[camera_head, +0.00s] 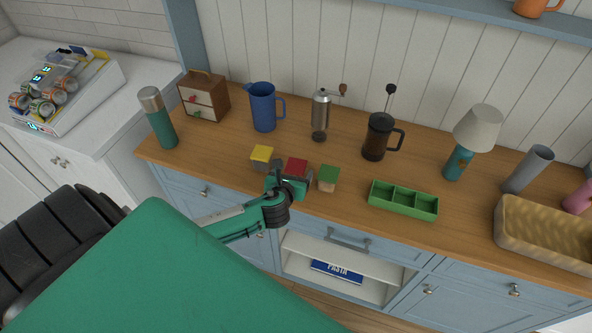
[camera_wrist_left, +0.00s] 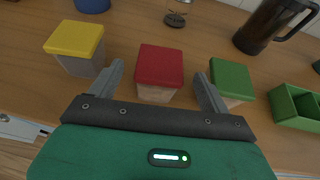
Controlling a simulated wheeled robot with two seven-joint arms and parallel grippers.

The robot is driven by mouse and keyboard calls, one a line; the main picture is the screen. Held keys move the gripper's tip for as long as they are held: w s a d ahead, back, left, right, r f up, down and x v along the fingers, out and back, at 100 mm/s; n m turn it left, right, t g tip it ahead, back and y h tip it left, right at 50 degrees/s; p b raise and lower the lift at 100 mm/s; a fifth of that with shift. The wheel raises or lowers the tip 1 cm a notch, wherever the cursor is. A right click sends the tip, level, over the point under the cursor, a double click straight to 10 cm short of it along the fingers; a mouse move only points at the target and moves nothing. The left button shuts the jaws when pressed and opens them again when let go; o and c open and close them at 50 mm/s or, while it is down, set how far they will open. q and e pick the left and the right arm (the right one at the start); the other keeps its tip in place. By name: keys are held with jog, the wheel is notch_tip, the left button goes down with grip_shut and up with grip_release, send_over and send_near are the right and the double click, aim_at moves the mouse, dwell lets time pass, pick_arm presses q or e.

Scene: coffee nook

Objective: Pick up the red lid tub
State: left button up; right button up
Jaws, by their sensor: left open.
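The red lid tub (camera_wrist_left: 160,70) has a red square lid on a pale body. It stands upright on the wooden counter, between a yellow-lidded tub (camera_wrist_left: 76,45) on the left and a green-lidded tub (camera_wrist_left: 231,80) on the right. My left gripper (camera_wrist_left: 160,82) is open, with one finger towards each side of the red lid tub; I cannot tell whether they touch it. In the head view the red lid (camera_head: 296,166) shows just behind my left gripper (camera_head: 291,180), which hides the tub's body. My right gripper is not in view.
A green divided tray (camera_head: 403,208) lies to the right of the tubs. Behind stand a blue jug (camera_head: 263,106), a coffee grinder (camera_head: 320,114) and a French press (camera_head: 377,138). Bare counter lies between the tubs and these.

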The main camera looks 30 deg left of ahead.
aim_at(294, 170)
pick_arm(q)
jog(key=shift+p+x, duration=0.55)
jog(key=shift+x, duration=1.5)
jog(key=c, duration=1.1)
